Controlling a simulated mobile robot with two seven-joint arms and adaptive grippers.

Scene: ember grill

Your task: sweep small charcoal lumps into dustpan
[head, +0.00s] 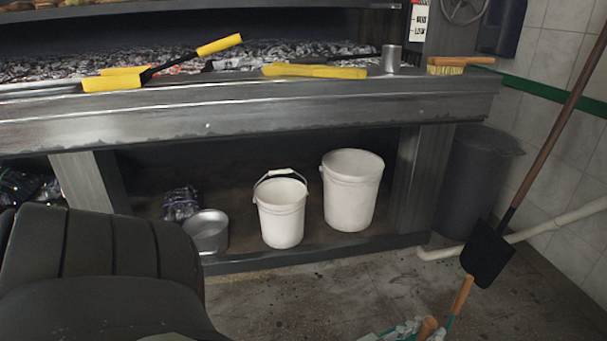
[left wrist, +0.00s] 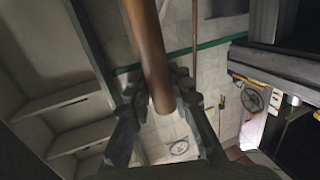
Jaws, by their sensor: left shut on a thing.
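My left gripper (head: 430,328) shows only in part at the bottom edge of the head view, grey and teal around a wooden handle (head: 463,292). In the left wrist view its dark fingers (left wrist: 162,100) are shut on this brown, round handle (left wrist: 150,45). The handle's working end is hidden, so I cannot tell what tool it is. Small dark specks, perhaps charcoal lumps (head: 340,266), are scattered on the floor before the grill. I cannot make out a dustpan. My right gripper is not in view.
A grill (head: 240,112) holds glowing coals, with yellow-handled tools (head: 315,71) and a brush (head: 458,66) on its ledge. White buckets (head: 281,212) and a metal pot (head: 207,232) stand beneath. A shovel (head: 487,255) leans right near a grey bin (head: 475,180).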

